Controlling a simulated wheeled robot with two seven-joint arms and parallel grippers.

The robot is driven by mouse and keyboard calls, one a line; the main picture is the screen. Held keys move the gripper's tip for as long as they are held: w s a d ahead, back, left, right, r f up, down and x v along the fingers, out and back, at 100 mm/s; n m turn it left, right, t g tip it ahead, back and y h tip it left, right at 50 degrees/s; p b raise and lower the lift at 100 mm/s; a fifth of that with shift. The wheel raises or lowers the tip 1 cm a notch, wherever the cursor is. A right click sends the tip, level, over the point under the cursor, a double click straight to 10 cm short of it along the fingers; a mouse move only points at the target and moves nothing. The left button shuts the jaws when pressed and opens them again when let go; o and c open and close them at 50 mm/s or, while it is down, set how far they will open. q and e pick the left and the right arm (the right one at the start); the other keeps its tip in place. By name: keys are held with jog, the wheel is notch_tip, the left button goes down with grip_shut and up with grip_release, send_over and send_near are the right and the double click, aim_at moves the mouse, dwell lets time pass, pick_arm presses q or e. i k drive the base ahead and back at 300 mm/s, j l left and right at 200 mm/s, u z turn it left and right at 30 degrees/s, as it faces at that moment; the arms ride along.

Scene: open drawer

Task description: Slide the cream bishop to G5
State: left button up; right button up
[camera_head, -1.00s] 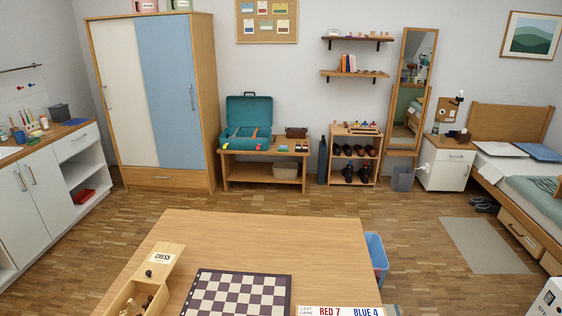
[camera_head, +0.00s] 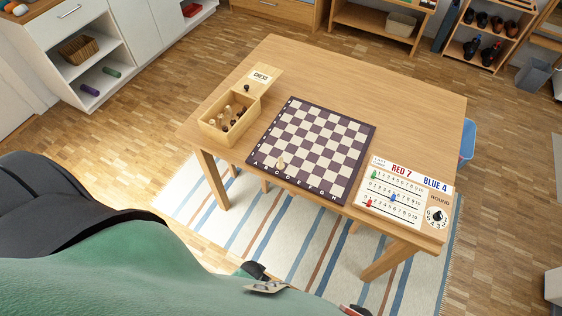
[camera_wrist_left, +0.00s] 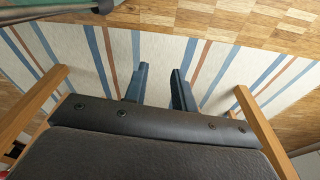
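The cream bishop (camera_head: 281,163) is a small pale piece standing on the front edge row of the chessboard (camera_head: 347,196), near the letter C. The board is dark and cream, with letters A to H along its near edge. No other piece shows on it, and the G5 area on its right side is bare. My left gripper (camera_wrist_left: 159,86) shows in the left wrist view as two dark blue fingers with a gap between them. Nothing is between them; striped rug shows behind. I cannot make out the left gripper clearly in the head view. My right gripper is not in view.
A wooden chess box (camera_head: 211,128) with several pieces stands left of the board. A score board (camera_head: 410,199) with pegs and a dial lies at the right. The table's (camera_head: 395,92) far part is clear. A striped rug (camera_head: 262,235) lies below.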

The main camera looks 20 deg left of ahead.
aim_at(280, 165)
jog(key=u, duration=2.2)
jog(key=k+l, duration=0.15)
jog(key=l, duration=0.15)
jog(key=k+l, duration=0.1)
jog(key=l, duration=0.25)
jog(key=k+l, duration=0.15)
jog(key=l, duration=0.15)
jog(key=k+l, duration=0.1)
jog(key=l, duration=0.25)
